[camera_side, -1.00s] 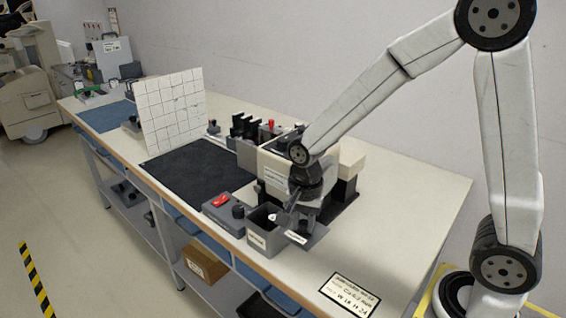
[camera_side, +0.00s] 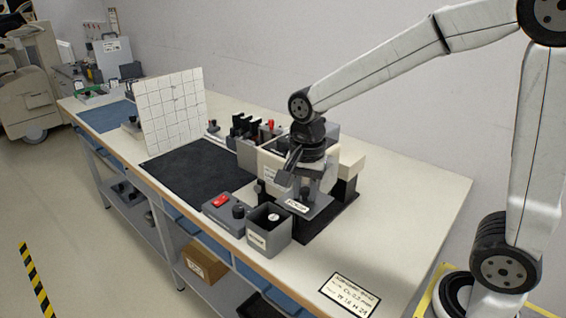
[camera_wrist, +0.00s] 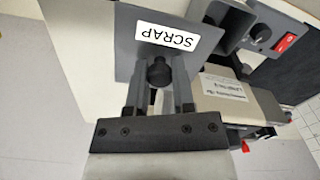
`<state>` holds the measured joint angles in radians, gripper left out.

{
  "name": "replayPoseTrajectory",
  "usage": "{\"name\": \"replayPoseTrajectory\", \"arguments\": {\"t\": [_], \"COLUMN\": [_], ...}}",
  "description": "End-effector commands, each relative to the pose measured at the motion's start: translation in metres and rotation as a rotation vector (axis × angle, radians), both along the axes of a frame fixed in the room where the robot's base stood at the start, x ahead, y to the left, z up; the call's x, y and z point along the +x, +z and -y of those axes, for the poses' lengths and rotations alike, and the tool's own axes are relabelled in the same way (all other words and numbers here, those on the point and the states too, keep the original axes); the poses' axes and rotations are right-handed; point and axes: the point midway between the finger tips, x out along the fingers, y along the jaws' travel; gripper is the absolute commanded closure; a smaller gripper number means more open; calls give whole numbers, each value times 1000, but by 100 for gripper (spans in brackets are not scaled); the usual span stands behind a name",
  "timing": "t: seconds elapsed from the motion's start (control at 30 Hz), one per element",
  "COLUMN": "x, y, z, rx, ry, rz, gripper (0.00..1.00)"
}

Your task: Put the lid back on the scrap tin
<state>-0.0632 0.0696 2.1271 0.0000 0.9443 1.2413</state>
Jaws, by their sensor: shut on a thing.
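The scrap tin (camera_side: 258,240) is a grey open-topped box with a white label, near the bench's front edge in the side view. A small pale thing shows inside it. The lid (camera_side: 318,208) is a flat grey plate, held behind and to the right of the tin's opening, apart from it. In the wrist view the lid (camera_wrist: 135,45) shows its white SCRAP label and a dark knob (camera_wrist: 159,72). My gripper (camera_side: 308,190) is shut on this knob, with a finger on each side in the wrist view (camera_wrist: 160,85).
A grey box with a red switch (camera_side: 220,201) stands just left of the tin. A cream-and-grey machine (camera_side: 270,165) stands close behind my gripper. A black mat (camera_side: 195,170) lies further left. The bench top is clear to the right (camera_side: 410,220).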

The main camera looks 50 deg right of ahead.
Motion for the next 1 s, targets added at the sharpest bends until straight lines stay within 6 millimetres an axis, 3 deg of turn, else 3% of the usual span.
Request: {"name": "replayPoseTrajectory", "arguments": {"t": [0.23,0.67,1.0], "x": [0,39,82], "y": [29,29,28], "z": [0,-1,-2], "rx": [0,0,1], "ry": [0,-4,-8], "rz": [2,-2,-1], "gripper": [100,100,100]}}
